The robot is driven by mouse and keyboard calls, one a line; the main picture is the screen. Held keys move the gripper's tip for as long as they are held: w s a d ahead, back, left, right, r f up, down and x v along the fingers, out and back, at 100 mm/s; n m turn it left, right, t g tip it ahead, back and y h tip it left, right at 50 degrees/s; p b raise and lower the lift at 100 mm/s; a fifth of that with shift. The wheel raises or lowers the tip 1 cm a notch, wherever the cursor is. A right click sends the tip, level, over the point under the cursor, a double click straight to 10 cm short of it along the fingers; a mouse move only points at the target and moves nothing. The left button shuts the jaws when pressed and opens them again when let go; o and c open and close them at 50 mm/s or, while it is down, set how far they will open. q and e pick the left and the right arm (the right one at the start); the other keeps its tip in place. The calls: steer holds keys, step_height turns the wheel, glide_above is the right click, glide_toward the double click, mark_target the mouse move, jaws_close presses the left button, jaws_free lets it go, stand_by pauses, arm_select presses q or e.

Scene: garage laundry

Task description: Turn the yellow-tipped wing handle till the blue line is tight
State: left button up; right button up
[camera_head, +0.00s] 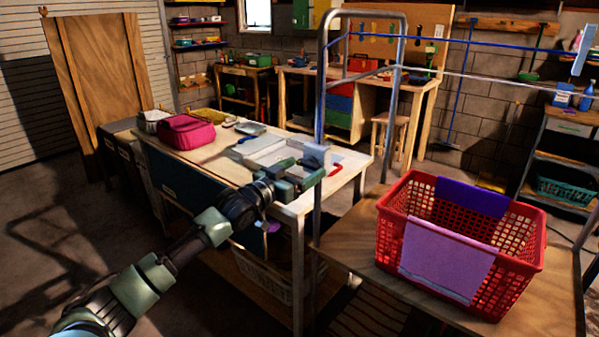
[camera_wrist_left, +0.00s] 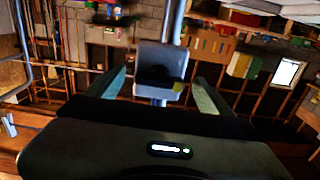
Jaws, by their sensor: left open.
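The blue line (camera_head: 480,43) runs from the metal post frame (camera_head: 319,90) to the right in the head view; whether it sags is hard to judge. A grey housing (camera_head: 316,154) sits on the post. In the left wrist view this housing (camera_wrist_left: 161,58) shows ahead, with a dark part on its front and a yellow tip (camera_wrist_left: 178,87), likely the wing handle's. My left gripper (camera_head: 303,171) is at the housing in the head view. In the wrist view its fingers (camera_wrist_left: 161,88) are spread to either side of the handle, with gaps. My right gripper is out of view.
A red basket (camera_head: 460,280) with purple and lilac cloths stands on a wooden top at the right. A workbench (camera_head: 333,187) with a pink bag (camera_head: 188,134) lies behind my left arm. A second, paler line (camera_head: 500,76) runs below the blue one.

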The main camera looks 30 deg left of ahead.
arm_select(q)
steer(key=s+b, duration=0.1)
steer(key=s, duration=0.6)
steer(key=shift+s+a, duration=0.3)
steer(key=shift+s, duration=0.1)
steer(key=shift+f, duration=0.1)
